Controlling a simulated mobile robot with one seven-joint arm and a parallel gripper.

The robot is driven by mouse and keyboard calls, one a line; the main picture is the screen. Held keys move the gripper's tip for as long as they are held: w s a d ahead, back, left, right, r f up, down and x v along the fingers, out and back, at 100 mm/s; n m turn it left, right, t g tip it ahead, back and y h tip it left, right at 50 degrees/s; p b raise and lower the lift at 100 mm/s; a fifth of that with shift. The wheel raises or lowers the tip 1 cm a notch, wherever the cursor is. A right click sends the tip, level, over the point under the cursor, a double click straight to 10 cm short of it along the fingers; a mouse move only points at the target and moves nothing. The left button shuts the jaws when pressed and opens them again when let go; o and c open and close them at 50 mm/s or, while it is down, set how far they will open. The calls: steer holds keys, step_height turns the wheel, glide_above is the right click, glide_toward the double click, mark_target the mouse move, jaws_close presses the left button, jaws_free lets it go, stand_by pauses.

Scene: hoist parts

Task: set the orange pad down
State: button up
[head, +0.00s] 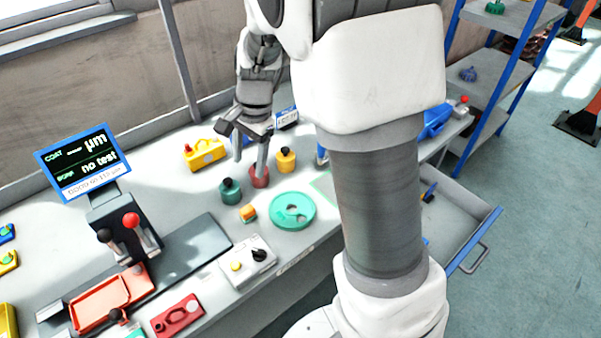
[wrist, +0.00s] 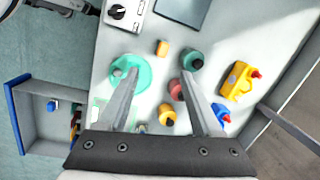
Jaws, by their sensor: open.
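The orange pad (head: 248,212) is a small orange block on the grey-white bench, between the teal disc and the dark green pot. It also shows in the wrist view (wrist: 162,48), beyond the fingertips. My gripper (head: 250,160) is open, pointing down over the bench near the red pot, with nothing between its fingers. In the wrist view, my gripper (wrist: 158,72) has its fingers wide apart, and the pad is clear of both. I cannot tell the exact height of the fingertips.
The teal disc (head: 293,211), green pot (head: 231,191), red pot (head: 259,178) and yellow pot (head: 285,159) stand close by. A yellow case (head: 204,153) is behind. A switch box (head: 248,262) is in front. An open drawer (head: 462,215) juts out at right.

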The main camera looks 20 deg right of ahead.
steer(key=s+d+r+n+t+h, duration=0.1)
steer(key=s+r+n, duration=0.4)
steer(key=s, duration=0.5)
steer(key=s+d+r+n+t, duration=0.4)
steer(key=s+r+n, duration=0.2)
steer(key=s+r, duration=0.2)
steer(key=s, duration=0.2)
steer(key=shift+s+d+r+h, duration=0.3)
steer(key=shift+h, duration=0.1)
steer(key=shift+d, duration=0.1)
